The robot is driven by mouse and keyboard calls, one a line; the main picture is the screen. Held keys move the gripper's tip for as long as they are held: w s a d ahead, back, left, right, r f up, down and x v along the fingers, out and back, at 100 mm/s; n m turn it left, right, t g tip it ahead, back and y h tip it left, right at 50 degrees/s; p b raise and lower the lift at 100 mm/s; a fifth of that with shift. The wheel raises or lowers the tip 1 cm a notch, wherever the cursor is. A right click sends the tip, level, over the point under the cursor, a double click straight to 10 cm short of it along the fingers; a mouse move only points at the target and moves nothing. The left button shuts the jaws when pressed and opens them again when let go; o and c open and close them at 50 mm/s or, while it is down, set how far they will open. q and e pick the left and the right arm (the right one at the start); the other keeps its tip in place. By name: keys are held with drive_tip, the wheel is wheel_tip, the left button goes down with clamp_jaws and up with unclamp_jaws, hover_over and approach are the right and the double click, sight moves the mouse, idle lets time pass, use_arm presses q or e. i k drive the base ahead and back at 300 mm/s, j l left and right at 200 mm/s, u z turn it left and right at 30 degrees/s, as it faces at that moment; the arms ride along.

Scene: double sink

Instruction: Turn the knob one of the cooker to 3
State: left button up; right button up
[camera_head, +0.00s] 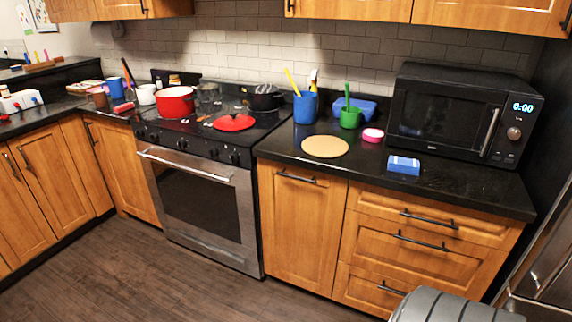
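The cooker (205,190) stands left of centre between wooden cabinets, with its oven door shut. Several dark knobs sit in a row on its front panel, from a left-end knob (140,132) to a right-end knob (234,158). Their number marks and pointer positions are too small to read. A red pot (175,102) and a red lid (234,122) are on the cooktop. A dark pan (263,97) is at its back right. Neither of my grippers is in view.
The floor (130,268) before the cooker is clear. A microwave (445,110), blue cup (305,107), green cup (350,117), round tan board (325,146) and blue sponge (403,165) are on the right counter. The oven handle (185,164) sticks out below the knobs.

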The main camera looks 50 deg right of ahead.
sight(139, 132)
drive_tip(key=i+z, duration=0.25)
drive_tip(key=z, duration=0.15)
drive_tip(key=i+j+z, duration=0.1)
drive_tip(key=z, duration=0.35)
drive_tip(key=i+j+z, duration=0.2)
drive_tip(key=i+z, duration=0.2)
drive_tip(key=i+j+z, duration=0.1)
drive_tip(key=j+z, duration=0.15)
drive_tip(key=z, duration=0.15)
drive_tip(key=i+j+z, duration=0.2)
drive_tip(key=z, duration=0.2)
